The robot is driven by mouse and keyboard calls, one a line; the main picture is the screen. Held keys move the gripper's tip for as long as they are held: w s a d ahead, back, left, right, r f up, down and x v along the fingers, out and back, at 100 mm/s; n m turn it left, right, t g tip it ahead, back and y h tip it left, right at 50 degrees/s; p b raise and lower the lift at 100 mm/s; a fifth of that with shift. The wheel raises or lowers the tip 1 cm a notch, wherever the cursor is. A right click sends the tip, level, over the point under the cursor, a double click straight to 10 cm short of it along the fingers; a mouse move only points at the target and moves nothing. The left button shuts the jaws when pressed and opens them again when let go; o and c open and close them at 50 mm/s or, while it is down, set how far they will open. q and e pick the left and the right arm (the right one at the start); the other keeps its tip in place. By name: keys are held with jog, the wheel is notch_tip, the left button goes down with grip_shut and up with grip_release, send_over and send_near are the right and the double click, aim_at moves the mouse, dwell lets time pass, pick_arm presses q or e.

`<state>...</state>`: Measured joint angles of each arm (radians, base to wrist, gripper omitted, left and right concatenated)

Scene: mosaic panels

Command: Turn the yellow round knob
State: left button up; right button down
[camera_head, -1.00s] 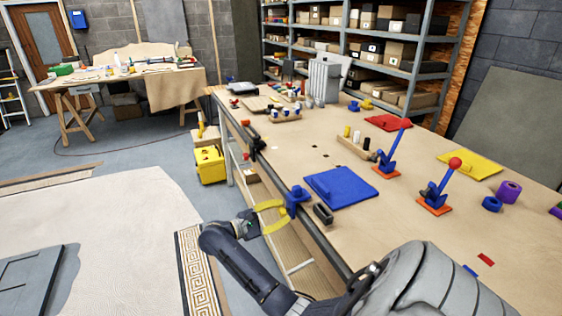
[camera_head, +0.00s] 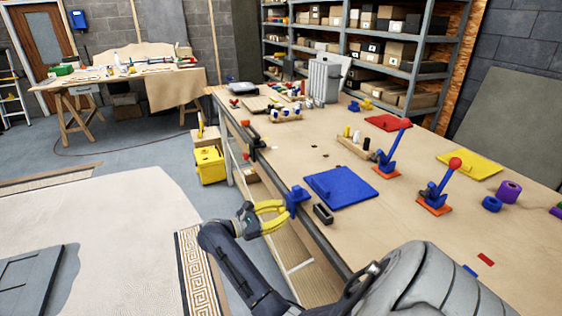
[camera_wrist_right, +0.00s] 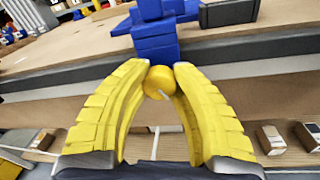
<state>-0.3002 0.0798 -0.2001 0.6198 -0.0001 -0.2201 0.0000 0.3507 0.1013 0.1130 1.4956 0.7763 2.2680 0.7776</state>
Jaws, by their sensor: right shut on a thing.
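The yellow round knob (camera_wrist_right: 159,83) shows in the right wrist view, at the lower end of a blue fixture (camera_wrist_right: 155,38) on the workbench edge. It has a small pale mark on its face. My right gripper (camera_wrist_right: 160,72) has its yellow fingers curved around the knob, one on each side, shut on it. In the head view my right gripper (camera_head: 284,210) reaches the blue fixture (camera_head: 297,196) from the left, at the front edge of the workbench (camera_head: 400,225). The knob is hidden there by the fingers. My left gripper is not in view.
A blue panel (camera_head: 345,190) lies on the bench beside the fixture, with a small dark holder (camera_head: 323,214) in front of it. Open floor lies left of the bench.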

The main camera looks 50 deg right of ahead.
aim_at(281, 208)
jog(key=n, duration=0.6)
jog(key=shift+y, duration=0.4)
jog(key=n+g, duration=0.1)
jog(key=n, duration=0.4)
jog(key=shift+n+y, duration=0.3)
jog(key=c, duration=1)
grip_release()
jog(key=shift+r, duration=5)
jog(key=shift+o, duration=0.2)
